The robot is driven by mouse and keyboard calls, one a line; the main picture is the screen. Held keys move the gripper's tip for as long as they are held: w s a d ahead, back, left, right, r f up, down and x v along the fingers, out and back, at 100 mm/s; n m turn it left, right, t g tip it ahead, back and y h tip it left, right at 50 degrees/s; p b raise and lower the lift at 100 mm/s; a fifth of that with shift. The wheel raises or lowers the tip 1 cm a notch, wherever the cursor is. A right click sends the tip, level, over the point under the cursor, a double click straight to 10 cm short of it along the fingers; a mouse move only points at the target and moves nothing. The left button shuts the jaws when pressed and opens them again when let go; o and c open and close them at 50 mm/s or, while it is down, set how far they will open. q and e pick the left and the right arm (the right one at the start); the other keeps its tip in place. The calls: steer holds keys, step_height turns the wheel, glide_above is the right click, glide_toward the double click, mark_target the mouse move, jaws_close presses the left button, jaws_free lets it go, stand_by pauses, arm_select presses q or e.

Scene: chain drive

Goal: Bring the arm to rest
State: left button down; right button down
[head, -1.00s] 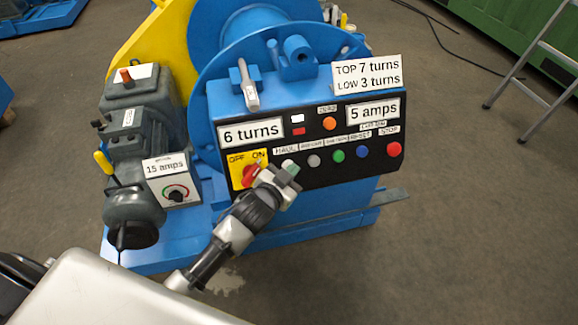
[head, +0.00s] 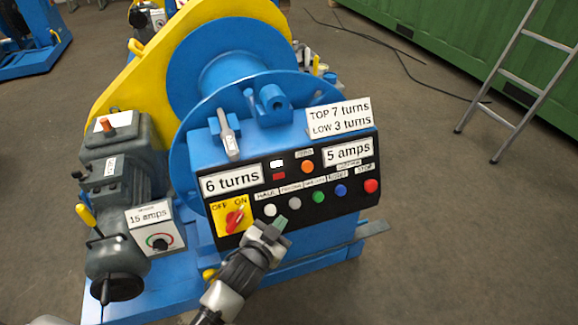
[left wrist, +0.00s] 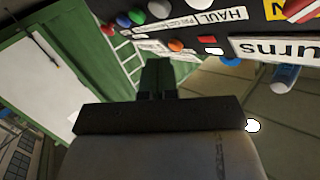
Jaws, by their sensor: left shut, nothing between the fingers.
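My left gripper (head: 280,224) is shut and empty. In the head view it is just below the lower button row of the black control panel (head: 262,188), near the white HAUL button (head: 270,210). Whether it touches the panel I cannot tell. In the left wrist view my shut fingers (left wrist: 158,78) point toward the green container, with the panel's buttons and labels along the top, upside down. The red switch (head: 235,217) on the yellow OFF/ON plate stands to the gripper's left. My right gripper is not in view.
The blue winch drum (head: 225,65) with a yellow guard (head: 125,75) stands behind the panel. A grey motor unit (head: 120,165) with a yellow-handled lever is at left. A ladder (head: 520,80) leans by the green container (head: 460,35) at right. Open floor (head: 470,230) lies at right.

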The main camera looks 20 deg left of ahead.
arm_select(q)
steer(key=s+a+f+n+g+y+p, duration=0.1)
steer(key=s+a+f+g, duration=0.15)
steer(key=s+f, duration=0.45)
steer(key=s+a+f+g+y+p, duration=0.1)
steer(key=s+f+g+p, duration=0.2)
steer(key=f, duration=0.8)
steer(key=s+a+f+n+g, duration=0.1)
steer(key=s+a+f+g, duration=0.15)
steer(key=s+f, duration=0.5)
steer(key=s+a+f+g+p, duration=0.1)
steer(key=s+f+g, duration=0.2)
steer(key=s, duration=0.9)
steer(key=s+a+f+n+g+y+p, duration=0.1)
steer(key=s+a+f+g+p, duration=0.1)
steer(key=s+f, duration=0.6)
steer(key=s+g, duration=0.1)
steer(key=s, duration=0.3)
steer(key=shift+s+a+n+g, duration=0.15)
steer(key=shift+s+n+g, duration=0.15)
steer(key=shift+s, duration=0.1)
steer(key=shift+w, duration=0.1)
